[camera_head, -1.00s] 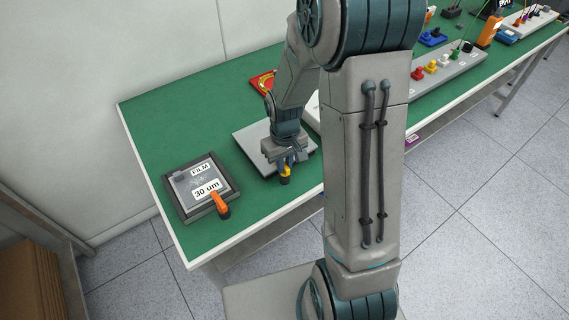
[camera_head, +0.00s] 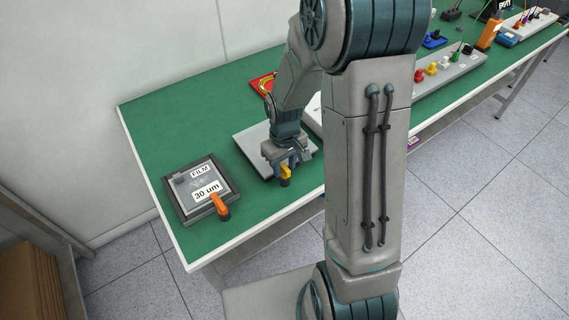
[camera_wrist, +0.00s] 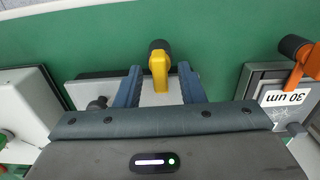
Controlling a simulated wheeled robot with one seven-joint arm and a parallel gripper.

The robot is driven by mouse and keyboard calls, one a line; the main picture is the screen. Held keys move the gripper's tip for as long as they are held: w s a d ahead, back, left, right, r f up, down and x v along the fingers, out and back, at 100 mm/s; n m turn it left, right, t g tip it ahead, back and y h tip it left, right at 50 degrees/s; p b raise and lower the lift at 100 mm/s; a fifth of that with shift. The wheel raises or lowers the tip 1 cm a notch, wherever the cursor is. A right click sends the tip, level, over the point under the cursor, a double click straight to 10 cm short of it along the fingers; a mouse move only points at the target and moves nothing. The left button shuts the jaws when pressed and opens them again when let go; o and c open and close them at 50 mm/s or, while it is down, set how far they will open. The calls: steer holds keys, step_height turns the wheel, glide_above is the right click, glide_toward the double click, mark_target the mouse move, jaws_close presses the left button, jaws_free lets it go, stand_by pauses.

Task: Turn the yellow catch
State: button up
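The yellow catch (camera_wrist: 159,70) is a short lever on a dark round pivot at the edge of a grey plate (camera_wrist: 85,92). In the head view the catch (camera_head: 286,171) shows at the plate's front edge, just below my gripper (camera_head: 280,158). In the wrist view my gripper (camera_wrist: 160,85) has its two fingers apart. The lever shows in the gap between them, with visible space on both sides. Its dark pivot lies beyond the fingertips. I cannot tell whether the fingers are level with the lever in height.
A dark framed box with FILM and 30 um labels (camera_head: 206,191) and an orange catch (camera_head: 219,205) stands to the left. Behind my arm are a red item (camera_head: 262,84) and a strip of coloured knobs (camera_head: 437,70). Green table top is clear at the back left.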

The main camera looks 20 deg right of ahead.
mark_target(284, 167)
step_height(284, 167, up, 14)
stand_by(0.6)
stand_by(0.4)
steer(key=s+r+m+t, duration=0.3)
steer(key=s+r, duration=0.1)
steer(key=s, duration=1)
steer(key=shift+s+r+m, duration=0.15)
steer(key=shift+s+m, duration=0.1)
steer(key=shift+m, duration=0.15)
